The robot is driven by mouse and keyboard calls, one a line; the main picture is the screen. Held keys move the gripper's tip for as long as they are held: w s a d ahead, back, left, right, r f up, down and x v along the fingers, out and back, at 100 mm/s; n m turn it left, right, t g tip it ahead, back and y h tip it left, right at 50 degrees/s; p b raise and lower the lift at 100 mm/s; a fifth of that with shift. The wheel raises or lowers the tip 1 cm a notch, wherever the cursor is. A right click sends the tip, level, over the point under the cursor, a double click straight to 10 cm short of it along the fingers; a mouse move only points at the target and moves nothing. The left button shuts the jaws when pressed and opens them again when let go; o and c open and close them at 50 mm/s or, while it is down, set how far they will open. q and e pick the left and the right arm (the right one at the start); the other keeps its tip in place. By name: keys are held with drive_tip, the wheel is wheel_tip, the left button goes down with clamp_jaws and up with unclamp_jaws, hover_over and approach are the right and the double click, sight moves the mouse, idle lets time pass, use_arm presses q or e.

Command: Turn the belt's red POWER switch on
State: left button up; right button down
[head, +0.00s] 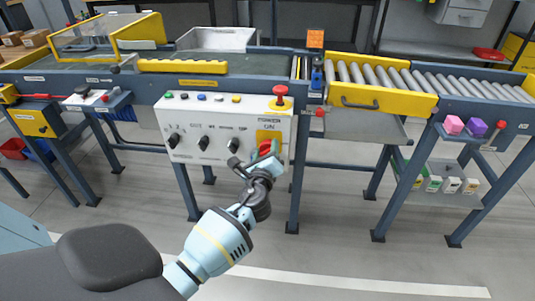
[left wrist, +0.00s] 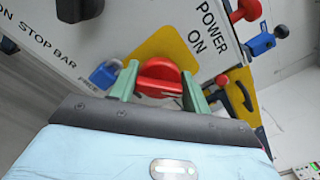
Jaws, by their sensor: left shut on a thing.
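The red POWER switch (left wrist: 160,77) is a rotary knob on a yellow plate (left wrist: 172,45), low on the right side of the white control panel (head: 222,128). In the left wrist view the words POWER and ON stand beside the plate. My left gripper (left wrist: 159,84) is shut on the red knob, with one greenish finger on each side of it. In the head view the knob (head: 265,148) is partly hidden by my left gripper (head: 262,160). My right gripper is not in view.
A red mushroom button (head: 280,92) tops the panel's right end. Black knobs (head: 204,143) line the panel to the left. The roller conveyor (head: 420,83) stands right; open floor lies in front.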

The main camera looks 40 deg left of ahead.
use_arm(q)
drive_tip(key=n, duration=0.1)
drive_tip(key=n+b, duration=0.1)
drive_tip(key=n, duration=0.1)
drive_tip(key=n+b, duration=0.1)
drive_tip(key=shift+f+n, duration=0.3)
drive_tip(key=shift+n, duration=0.1)
drive_tip(key=n+b, duration=0.1)
drive_tip(key=n, duration=0.3)
drive_tip(key=shift+b, duration=0.4)
drive_tip(key=shift+n, duration=0.7)
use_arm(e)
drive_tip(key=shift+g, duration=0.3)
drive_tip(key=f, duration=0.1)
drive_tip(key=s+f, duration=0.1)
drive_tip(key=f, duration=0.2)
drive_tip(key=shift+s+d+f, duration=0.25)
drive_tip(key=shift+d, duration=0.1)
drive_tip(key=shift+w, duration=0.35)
use_arm(q)
drive_tip(key=o, duration=1)
drive_tip(key=shift+c, duration=0.2)
drive_tip(key=shift+r, duration=0.1)
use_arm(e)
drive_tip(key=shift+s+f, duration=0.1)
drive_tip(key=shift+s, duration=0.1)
use_arm(q)
drive_tip(key=shift+s, duration=0.1)
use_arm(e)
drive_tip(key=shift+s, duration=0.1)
